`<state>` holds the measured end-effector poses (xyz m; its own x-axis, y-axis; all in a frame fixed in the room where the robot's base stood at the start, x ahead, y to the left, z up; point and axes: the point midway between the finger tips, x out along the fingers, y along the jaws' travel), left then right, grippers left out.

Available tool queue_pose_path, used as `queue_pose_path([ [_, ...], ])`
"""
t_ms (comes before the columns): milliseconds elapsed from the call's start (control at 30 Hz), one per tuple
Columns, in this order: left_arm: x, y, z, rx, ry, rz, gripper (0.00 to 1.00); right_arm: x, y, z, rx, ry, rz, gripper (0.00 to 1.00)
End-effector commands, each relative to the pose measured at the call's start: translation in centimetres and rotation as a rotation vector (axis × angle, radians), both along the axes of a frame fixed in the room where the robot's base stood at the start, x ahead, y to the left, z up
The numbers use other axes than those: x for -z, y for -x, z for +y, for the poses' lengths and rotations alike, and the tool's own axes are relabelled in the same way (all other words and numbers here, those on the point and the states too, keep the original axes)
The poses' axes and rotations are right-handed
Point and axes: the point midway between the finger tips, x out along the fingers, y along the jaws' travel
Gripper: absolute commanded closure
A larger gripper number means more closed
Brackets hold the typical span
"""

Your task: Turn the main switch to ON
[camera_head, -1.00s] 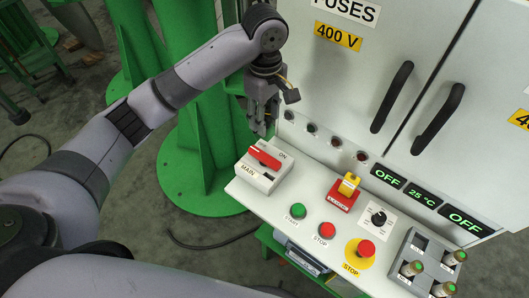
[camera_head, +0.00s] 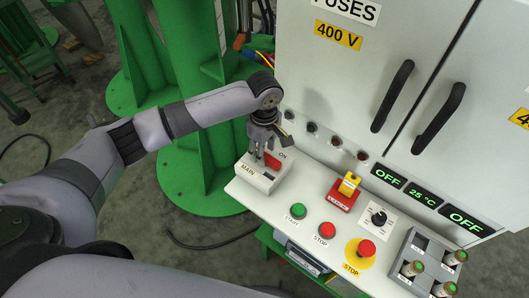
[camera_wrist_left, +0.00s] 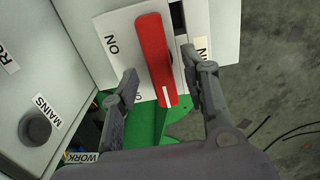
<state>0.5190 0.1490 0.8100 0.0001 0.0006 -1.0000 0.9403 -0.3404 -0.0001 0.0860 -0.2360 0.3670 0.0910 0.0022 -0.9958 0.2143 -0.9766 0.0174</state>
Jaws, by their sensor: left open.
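The main switch (camera_head: 251,179) is a pale box labelled MAIN and ON, at the left end of the sloping panel in the head view. Its red handle (camera_head: 273,161) is partly hidden by my left gripper (camera_head: 262,156), which is over it from above. In the left wrist view the red handle (camera_wrist_left: 155,55) lies between the two fingers of my left gripper (camera_wrist_left: 159,65). The fingers are open, with gaps visible beside the handle. The handle's white-marked end points away from the ON label (camera_wrist_left: 113,45). Another label is partly hidden by a finger. My right gripper is not in view.
Right of the switch, the panel carries a green start button (camera_head: 298,212), a red stop button (camera_head: 326,230), a red-and-yellow switch (camera_head: 346,190) and an emergency stop (camera_head: 366,248). The cabinet (camera_head: 330,75) rises behind. Green steel columns (camera_head: 195,130) stand behind left.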

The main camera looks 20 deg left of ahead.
Motion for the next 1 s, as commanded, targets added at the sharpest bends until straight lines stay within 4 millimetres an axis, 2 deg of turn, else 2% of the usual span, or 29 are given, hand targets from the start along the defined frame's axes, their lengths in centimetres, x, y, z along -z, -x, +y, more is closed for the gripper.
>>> queue_pose_path([
  [200,1.6,0.0,0.0,0.001,0.000,0.000,0.58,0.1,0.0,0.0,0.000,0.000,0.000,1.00],
  [467,1.7,0.0,0.0,0.002,0.000,0.000,0.58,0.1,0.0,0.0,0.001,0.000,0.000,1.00],
  [1000,1.6,0.0,0.0,0.001,0.000,0.000,0.94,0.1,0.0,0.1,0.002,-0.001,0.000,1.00],
])
